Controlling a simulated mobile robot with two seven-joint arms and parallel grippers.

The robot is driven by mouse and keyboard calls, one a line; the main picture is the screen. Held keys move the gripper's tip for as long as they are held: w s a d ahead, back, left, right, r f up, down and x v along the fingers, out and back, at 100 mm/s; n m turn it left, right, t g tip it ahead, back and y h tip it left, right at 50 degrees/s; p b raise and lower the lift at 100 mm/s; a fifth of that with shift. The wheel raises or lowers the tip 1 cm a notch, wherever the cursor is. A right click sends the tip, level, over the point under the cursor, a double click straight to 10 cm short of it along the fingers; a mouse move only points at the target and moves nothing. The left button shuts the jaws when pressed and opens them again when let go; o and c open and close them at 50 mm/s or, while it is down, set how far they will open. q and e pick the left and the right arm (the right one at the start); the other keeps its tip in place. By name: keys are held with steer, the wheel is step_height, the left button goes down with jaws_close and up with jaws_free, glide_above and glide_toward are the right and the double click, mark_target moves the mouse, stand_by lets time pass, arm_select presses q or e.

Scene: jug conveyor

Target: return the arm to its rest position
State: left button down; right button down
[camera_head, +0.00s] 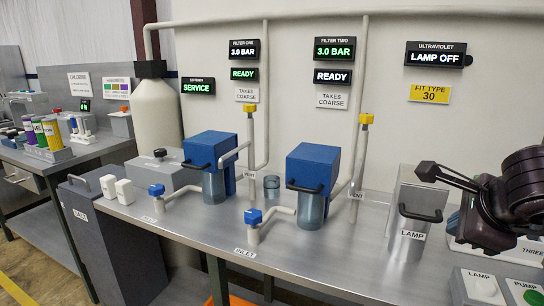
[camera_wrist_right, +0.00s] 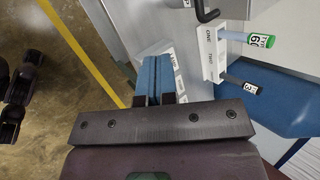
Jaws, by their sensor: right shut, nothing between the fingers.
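My right arm comes in from the right edge of the head view. Its dark gripper (camera_head: 430,173) is raised above the right end of the bench, near the metal lamp housing. In the wrist view the right gripper (camera_wrist_right: 152,78) has its two blue-faced fingers together, with nothing seen held between them. My left arm and gripper are not in view.
The steel bench (camera_head: 185,245) carries two blue filter units (camera_head: 313,165), upright pipes and a lamp canister (camera_head: 407,240). Control buttons (camera_head: 483,287) are at the lower right. The wrist view shows a labelled white rack (camera_wrist_right: 212,50), capped tubes and floor with a yellow line (camera_wrist_right: 85,52).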

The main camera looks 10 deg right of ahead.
steer(key=w+a+r+m+t+y, duration=0.1)
steer(key=w+a+r+m+y, duration=0.15)
steer(key=a+m+y, duration=0.95)
steer(key=d+f+m+t+h+p, duration=0.1)
steer(key=d+f+m+t+h, duration=0.25)
steer(key=f+m, duration=0.75)
steer(key=d+f+m+t+h+p, duration=0.2)
steer(key=d+f+m+t+h, duration=0.15)
steer(key=f+m, duration=0.8)
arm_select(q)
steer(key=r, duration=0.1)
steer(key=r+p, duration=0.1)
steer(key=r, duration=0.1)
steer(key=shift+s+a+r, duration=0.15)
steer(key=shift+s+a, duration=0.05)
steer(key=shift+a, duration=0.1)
arm_select(e)
steer(key=s+a+f+m+g+h, duration=0.1)
steer(key=s+f+m+g, duration=0.1)
steer(key=s+f+m, duration=0.3)
steer(key=s+a+f+m+g+h, duration=0.2)
steer(key=s+f+m, duration=0.4)
steer(key=s+f, duration=0.6)
steer(key=s, duration=0.3)
steer(key=shift+s+a+f+g, duration=0.15)
steer(key=shift+s+f+g, duration=0.05)
steer(key=shift+f+g, duration=0.15)
